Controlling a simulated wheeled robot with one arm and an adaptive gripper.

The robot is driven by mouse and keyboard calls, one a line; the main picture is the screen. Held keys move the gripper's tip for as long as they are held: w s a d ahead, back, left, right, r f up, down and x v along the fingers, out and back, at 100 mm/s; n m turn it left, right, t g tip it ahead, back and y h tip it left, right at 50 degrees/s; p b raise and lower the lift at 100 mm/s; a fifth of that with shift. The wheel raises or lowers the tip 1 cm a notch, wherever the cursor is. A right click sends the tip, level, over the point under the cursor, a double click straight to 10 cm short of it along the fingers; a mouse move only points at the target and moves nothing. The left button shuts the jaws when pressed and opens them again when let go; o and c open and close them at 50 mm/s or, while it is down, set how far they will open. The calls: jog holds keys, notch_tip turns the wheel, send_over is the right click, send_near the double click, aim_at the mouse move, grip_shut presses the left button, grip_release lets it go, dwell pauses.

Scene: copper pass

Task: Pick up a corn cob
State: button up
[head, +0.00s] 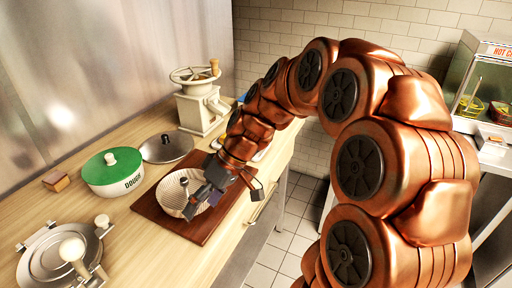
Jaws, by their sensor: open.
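I cannot make out a corn cob in the head view. My gripper (204,203) is open, pointing down over the right part of a pale ribbed round dish (172,190). The dish lies on a dark brown board (152,212) on the wooden counter. The gripper hides part of the dish and the board behind it. I cannot tell whether the fingers touch the dish. Nothing is clearly seen between the fingers.
A green-lidded pot marked DOUGH (112,172), a metal lid (166,147) and a cream hand mill (201,105) stand on the counter (120,230). A metal press (62,258) is at front left. A glass-sided cabinet (482,80) stands far right. Tiled floor shows between.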

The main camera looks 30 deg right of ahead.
jog(key=w+d+t, duration=0.1)
jog(key=w+d, duration=0.1)
jog(key=w, duration=0.1)
jog(key=w+d+t+y, duration=0.1)
jog(key=w+d, duration=0.1)
jog(key=w, duration=0.1)
jog(key=w+d, duration=0.2)
jog(key=w, duration=0.1)
jog(key=shift+d+f+n+t+y, duration=0.1)
jog(key=shift+d+n+t+y, duration=0.15)
jog(key=shift+n+t+y, duration=0.15)
jog(key=shift+w+d+f+t+h+p, duration=0.35)
jog(key=shift+w+d+f+t, duration=1.35)
jog(key=shift+d, duration=2.95)
jog(key=shift+w+d+f+t+h+p, duration=0.25)
jog(key=shift+w+d+f+t, duration=0.6)
jog(key=shift+w+d, duration=2.65)
jog(key=shift+w+d+f+t+h+p, duration=0.35)
jog(key=shift+w+d+f+t, duration=0.9)
jog(key=shift+d, duration=4.5)
jog(key=shift+w+a+f+t+p, duration=0.15)
jog(key=shift+w+a+f+p, duration=0.2)
jog(key=shift+w+a+p, duration=0.25)
jog(key=shift+w+a+f+t+p, duration=0.15)
jog(key=shift+w+a+f+p, duration=0.2)
jog(key=shift+w, duration=0.3)
jog(key=c, duration=1.2)
